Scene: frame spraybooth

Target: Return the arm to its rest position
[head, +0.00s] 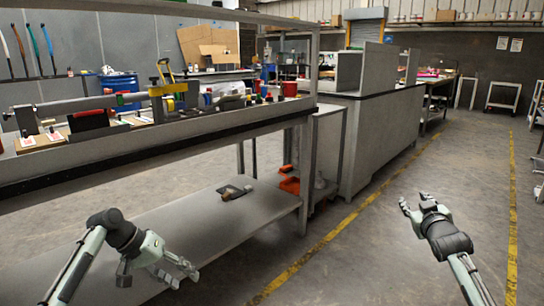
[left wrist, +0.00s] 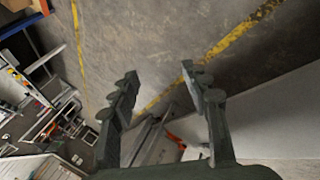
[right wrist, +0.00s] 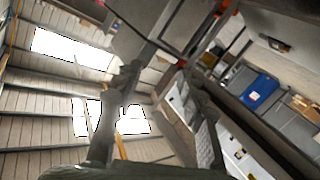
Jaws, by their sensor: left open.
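My left arm comes in from the lower left in the head view. Its gripper (head: 182,272) is in front of the bench's lower shelf (head: 150,225). In the left wrist view the two fingers of this gripper (left wrist: 160,80) stand apart with nothing between them. My right arm comes in from the lower right. Its gripper (head: 416,200) is over the open floor, clear of the furniture. In the right wrist view its fingers (right wrist: 160,90) are apart and empty.
The workbench (head: 150,145) with several tools on top fills the left. A hammer-like tool (head: 236,192) lies on the lower shelf. Orange items (head: 289,183) sit by the bench leg. A grey cabinet (head: 380,140) stands beyond. The floor between the yellow lines (head: 330,238) is clear.

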